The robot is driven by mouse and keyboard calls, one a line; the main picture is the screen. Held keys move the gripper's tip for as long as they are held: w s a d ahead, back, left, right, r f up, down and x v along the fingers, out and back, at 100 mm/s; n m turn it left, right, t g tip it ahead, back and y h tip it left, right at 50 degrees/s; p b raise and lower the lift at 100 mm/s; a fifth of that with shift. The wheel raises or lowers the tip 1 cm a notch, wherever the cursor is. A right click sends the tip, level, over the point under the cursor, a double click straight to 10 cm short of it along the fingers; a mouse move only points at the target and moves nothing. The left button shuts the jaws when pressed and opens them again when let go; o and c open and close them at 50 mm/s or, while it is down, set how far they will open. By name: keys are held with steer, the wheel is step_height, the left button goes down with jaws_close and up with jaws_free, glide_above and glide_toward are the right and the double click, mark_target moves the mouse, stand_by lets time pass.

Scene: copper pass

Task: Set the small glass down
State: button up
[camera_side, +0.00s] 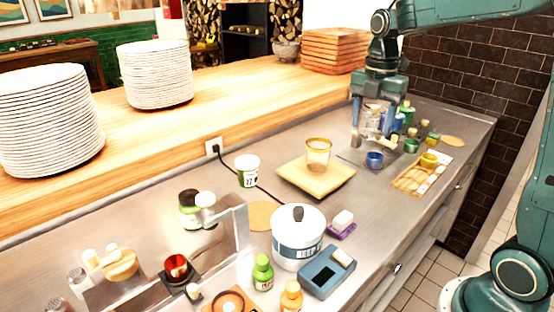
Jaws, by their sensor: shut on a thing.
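My gripper (373,126) points down at the far end of the steel counter. It is shut on a small, pale, see-through glass (373,117), partly hidden between the fingers. The glass looks roughly upright; I cannot tell whether its base touches anything. A blue cup (374,161) stands just below and in front of the gripper.
Several small coloured pots, including a green one (411,146), crowd right of the gripper. A white lidded pot (297,240) and a blue scale (327,273) stand nearer the camera. A raised wooden ledge (255,88) runs behind.

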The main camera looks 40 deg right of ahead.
steer(key=w+a+m, duration=0.1)
steer(key=w+a, duration=0.6)
steer(key=a, duration=0.4)
steer(key=w+a+m, duration=0.1)
steer(key=w+a, duration=0.5)
steer(key=a, duration=0.4)
step_height(320, 180, down, 15)
steer(key=shift+a+f, duration=0.1)
steer(key=shift+a, duration=0.05)
steer(key=shift+f, duration=0.1)
steer(key=shift+f, duration=2.05)
steer(key=shift+f, duration=0.15)
steer(key=o, duration=1.1)
steer(key=shift+c, duration=0.2)
